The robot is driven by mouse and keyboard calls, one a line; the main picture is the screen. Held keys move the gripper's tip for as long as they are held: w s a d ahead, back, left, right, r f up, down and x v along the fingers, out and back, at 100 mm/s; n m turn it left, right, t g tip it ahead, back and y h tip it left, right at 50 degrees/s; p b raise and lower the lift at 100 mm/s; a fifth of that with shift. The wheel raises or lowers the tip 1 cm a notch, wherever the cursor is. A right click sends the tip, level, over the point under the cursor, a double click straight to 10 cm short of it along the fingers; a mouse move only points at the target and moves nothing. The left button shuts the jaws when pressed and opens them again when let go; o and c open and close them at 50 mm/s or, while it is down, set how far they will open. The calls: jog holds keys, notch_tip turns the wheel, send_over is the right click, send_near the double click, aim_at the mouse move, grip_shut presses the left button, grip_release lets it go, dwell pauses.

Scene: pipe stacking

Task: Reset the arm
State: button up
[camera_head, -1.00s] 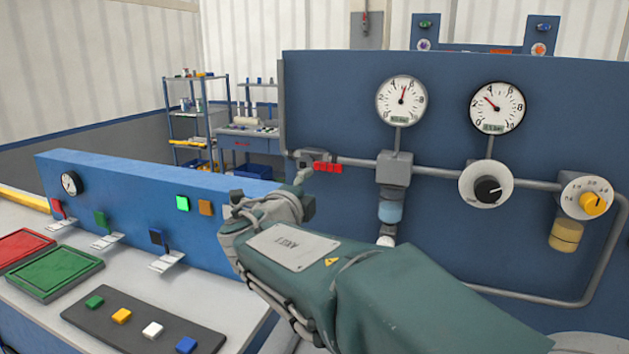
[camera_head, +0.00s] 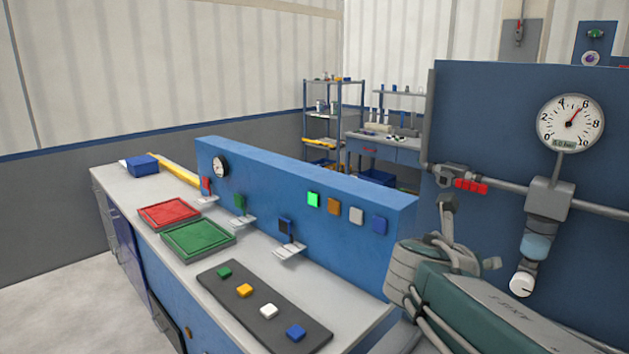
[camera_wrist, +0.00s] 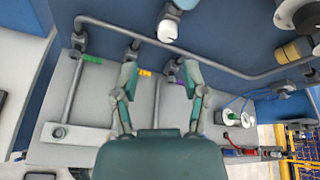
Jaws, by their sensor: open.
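My gripper (camera_wrist: 157,82) shows in the wrist view with its two green fingers apart and nothing between them. It hangs over a grey surface with pipes, in front of the blue panel. In the head view my arm covers the lower right, and its fingers cannot be made out there.
A blue panel (camera_head: 470,130) at right carries a gauge (camera_head: 570,123), pipes and a red-handled valve (camera_head: 470,186). A bench at left holds a red tray (camera_head: 168,213), a green tray (camera_head: 197,240) and a dark button strip (camera_head: 222,289). A low blue wall (camera_head: 270,194) stands behind them.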

jog(key=s+a+f+m+g+y, duration=0.1)
jog(key=s+a+f+m+y, duration=0.2)
jog(key=m, duration=0.7)
jog(key=s+a+f+m+g+y, duration=0.1)
jog(key=s+a+f+m+y, duration=0.3)
jog(key=s+m, duration=0.4)
jog(key=s+a+f+m+g+y, duration=0.1)
jog(key=s+a+f+m+y, duration=0.2)
jog(key=m, duration=1)
jog(key=s+f, duration=0.3)
jog(key=shift+a+m+y, duration=0.3)
jog(key=shift+m, duration=0.1)
